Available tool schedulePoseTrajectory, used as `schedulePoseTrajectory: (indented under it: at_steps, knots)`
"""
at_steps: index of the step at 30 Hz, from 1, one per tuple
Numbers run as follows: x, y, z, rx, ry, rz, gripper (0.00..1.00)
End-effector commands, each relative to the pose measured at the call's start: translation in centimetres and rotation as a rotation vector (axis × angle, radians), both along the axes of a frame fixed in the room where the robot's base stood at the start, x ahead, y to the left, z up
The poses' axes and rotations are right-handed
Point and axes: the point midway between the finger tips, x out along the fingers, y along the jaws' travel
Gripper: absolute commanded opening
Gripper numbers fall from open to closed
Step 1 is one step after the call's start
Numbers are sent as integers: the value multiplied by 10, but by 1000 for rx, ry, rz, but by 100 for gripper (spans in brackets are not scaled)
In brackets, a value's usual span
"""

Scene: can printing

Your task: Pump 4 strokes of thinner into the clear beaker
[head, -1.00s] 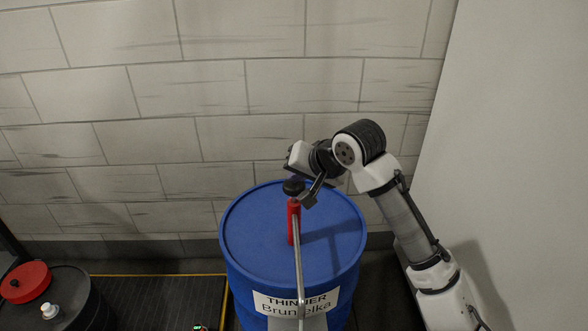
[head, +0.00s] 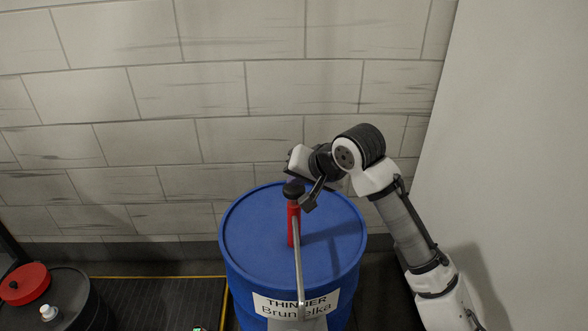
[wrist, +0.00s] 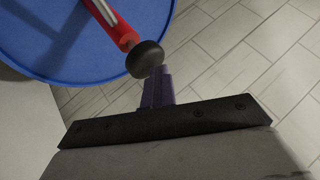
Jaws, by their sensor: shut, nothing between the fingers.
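A red hand pump (head: 293,224) stands upright on the blue thinner drum (head: 250,235). Its black knob (head: 293,189) is at the top, and a thin silver spout (head: 298,262) runs toward the front. My gripper (head: 307,201) is shut and empty, close to the right side of the knob in the head view. In the wrist view, the purple-grey fingertips (wrist: 160,75) are together right by the black knob (wrist: 145,60); I cannot tell whether they touch it. The spout's end and whatever is below it are mostly cut off. I cannot make out the clear beaker.
A dark drum (head: 75,310) with a red lid-like disc (head: 25,284) and a small white-capped item (head: 48,312) is at the lower left. A dark ribbed mat (head: 160,298) lies between the drums. A tiled wall is behind, and a plain pale wall is at right.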

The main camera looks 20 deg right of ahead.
Motion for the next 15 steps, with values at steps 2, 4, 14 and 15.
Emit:
schedulePoseTrajectory:
  at_steps: [2, 4, 14, 15]
  knots:
    - [0, 0, 5, 0, 3, 1, 0]
    - [0, 0, 9, 0, 3, 1, 0]
    - [0, 0, 30, 0, 3, 1, 0]
    - [0, 0, 32, 0, 2, 1, 0]
